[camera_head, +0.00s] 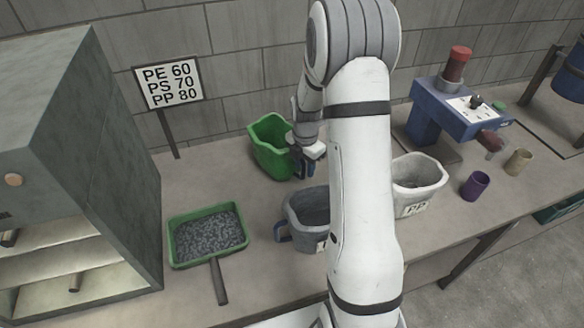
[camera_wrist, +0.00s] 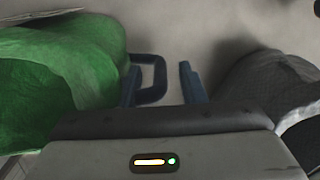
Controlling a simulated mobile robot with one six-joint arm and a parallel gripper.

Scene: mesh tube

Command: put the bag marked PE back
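A green bag (camera_head: 270,146) stands on the bench near the back wall. It fills the left of the wrist view (camera_wrist: 60,80), and a dark blue handle (camera_wrist: 160,72) sticks out from its side. My gripper (camera_wrist: 160,84) is open beside the bag, with the handle's outer bar between its fingers, not gripped. In the head view my gripper (camera_head: 305,168) is just right of the green bag. A dark grey bag (camera_head: 306,212) with a blue handle stands in front, its label mostly hidden by my arm. A white bag (camera_head: 418,178) is marked PP. I see no PE mark on any bag.
A sign (camera_head: 168,82) reads PE 60, PS 70, PP 80. A green tray of grey granules (camera_head: 207,236) lies left of the bags, beside a grey cabinet (camera_head: 100,150). A blue machine (camera_head: 455,115), a purple cup (camera_head: 475,186) and a tan cup (camera_head: 518,161) stand at right.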

